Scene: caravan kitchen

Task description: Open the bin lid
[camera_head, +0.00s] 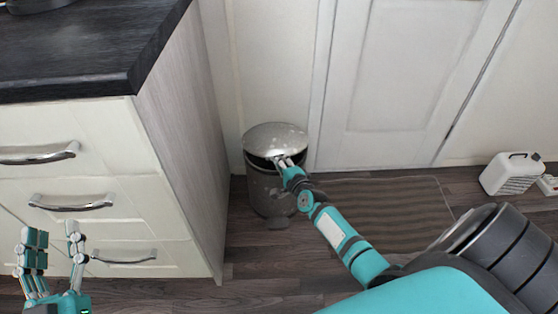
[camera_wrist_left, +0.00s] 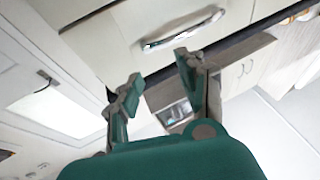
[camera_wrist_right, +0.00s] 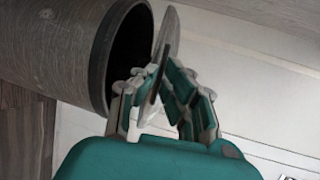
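The bin (camera_head: 268,190) is a dark grey cylinder standing on the floor beside the cabinet's side, with a metallic domed lid (camera_head: 275,137). The lid is tilted up partway, and a dark gap shows beneath its front. My right gripper (camera_head: 284,163) is at the lid's front edge. In the right wrist view its fingers (camera_wrist_right: 163,80) are on both sides of the thin lid (camera_wrist_right: 167,45), closed on its rim, beside the bin's dark mouth (camera_wrist_right: 130,45). My left gripper (camera_head: 55,240) is open and empty in front of the drawers; its spread fingers also show in the left wrist view (camera_wrist_left: 158,75).
A cabinet with a dark worktop (camera_head: 90,75) and cream drawers (camera_head: 75,170) stands left of the bin. A white door (camera_head: 410,70) is behind, to the right. A striped mat (camera_head: 390,205) and a white canister (camera_head: 510,173) are on the floor to the right.

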